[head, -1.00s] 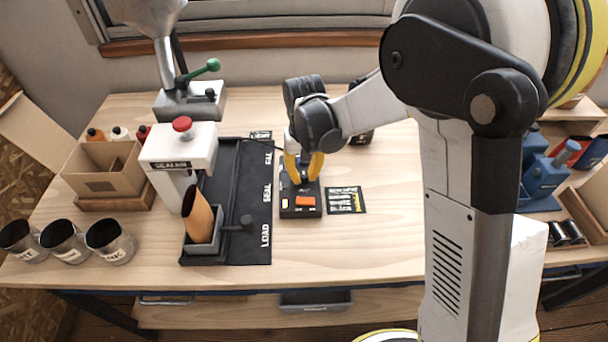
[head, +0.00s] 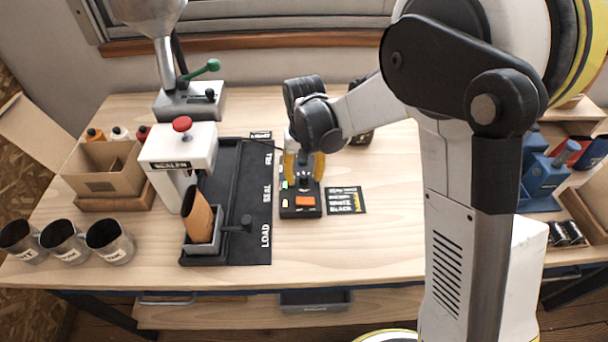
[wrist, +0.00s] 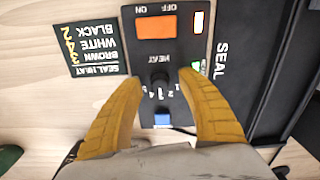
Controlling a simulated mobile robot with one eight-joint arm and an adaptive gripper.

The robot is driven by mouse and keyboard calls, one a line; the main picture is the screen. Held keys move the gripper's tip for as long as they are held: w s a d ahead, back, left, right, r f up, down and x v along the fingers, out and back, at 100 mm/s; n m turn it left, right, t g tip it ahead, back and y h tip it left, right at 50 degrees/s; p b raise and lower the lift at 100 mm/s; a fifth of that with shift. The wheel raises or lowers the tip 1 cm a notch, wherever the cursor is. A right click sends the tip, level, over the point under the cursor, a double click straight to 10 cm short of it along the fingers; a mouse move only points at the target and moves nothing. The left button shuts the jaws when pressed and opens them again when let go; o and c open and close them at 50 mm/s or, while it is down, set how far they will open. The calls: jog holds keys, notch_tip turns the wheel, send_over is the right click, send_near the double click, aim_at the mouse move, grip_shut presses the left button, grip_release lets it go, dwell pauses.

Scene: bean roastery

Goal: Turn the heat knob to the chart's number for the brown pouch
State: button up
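The heat knob (wrist: 158,80) is a small dark knob on the black control box (head: 300,211), with numbers around it; its pointer setting is too small to read. My gripper (wrist: 161,77) is open, its yellow fingers on either side of the knob with a gap to each. In the head view my gripper (head: 304,178) hangs over the back of the box. The chart (wrist: 92,48) lies beside the box, upside down in the wrist view, and seems to read brown 3, white 4, black 2. It also shows in the head view (head: 346,200). The brown pouch (head: 198,218) stands tilted in a grey holder.
The box has an orange switch (wrist: 156,27) and a blue part (wrist: 162,119). The white sealer (head: 180,150) and black mat (head: 250,230) are left of it. Three metal cups (head: 110,240) stand at the front left. The table right of the chart is clear.

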aim_at(304, 175)
notch_tip(304, 175, up, 12)
dwell(0.5)
dwell(0.3)
